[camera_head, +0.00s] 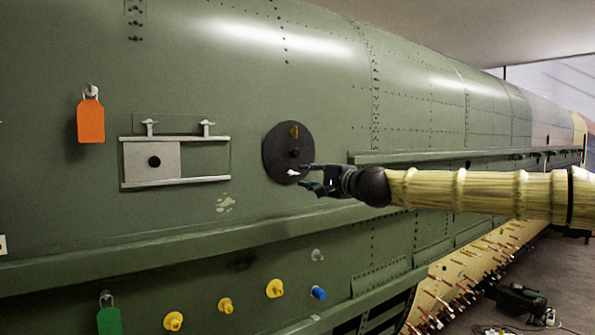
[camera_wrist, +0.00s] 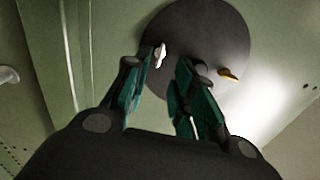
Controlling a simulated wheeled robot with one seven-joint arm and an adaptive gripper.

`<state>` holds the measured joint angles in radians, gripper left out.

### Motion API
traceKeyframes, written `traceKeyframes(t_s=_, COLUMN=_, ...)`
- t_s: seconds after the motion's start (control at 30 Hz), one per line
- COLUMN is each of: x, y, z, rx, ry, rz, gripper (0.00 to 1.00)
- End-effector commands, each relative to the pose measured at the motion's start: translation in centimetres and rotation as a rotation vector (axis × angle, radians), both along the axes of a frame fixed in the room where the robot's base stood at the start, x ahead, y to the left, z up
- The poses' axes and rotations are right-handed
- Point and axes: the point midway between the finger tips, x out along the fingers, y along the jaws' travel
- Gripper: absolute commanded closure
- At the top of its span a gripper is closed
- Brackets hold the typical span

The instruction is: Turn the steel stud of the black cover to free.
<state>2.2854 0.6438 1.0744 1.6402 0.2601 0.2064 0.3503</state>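The round black cover (camera_head: 275,150) sits on the green fuselage skin and fills the upper middle of the wrist view (camera_wrist: 205,25). Its steel stud (camera_head: 293,172) is a pale wing-shaped piece low on the cover; it also shows in the wrist view (camera_wrist: 160,55). A brass stud (camera_head: 294,131) is at the cover's top, and a black knob (camera_head: 295,153) is at its centre. My gripper (camera_head: 308,177) is open, just right of the steel stud. In the wrist view the stud appears between the fingertips (camera_wrist: 157,72), closer to the left finger; contact cannot be told.
A panel with white rails (camera_head: 175,184) and a black knob lies left of the cover. An orange tag (camera_head: 91,121) hangs further left. A long green ledge (camera_head: 200,248) runs below, with yellow plugs (camera_head: 274,288) and a blue plug (camera_head: 319,293) under it.

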Motion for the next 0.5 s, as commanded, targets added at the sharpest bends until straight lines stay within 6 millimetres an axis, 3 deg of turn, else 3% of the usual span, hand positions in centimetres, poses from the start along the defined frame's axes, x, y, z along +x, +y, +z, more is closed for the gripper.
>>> traceKeyframes(t_s=0.5, x=4.4, y=3.5, z=0.1, rx=-0.001, ry=0.000, rz=0.002, gripper=0.74)
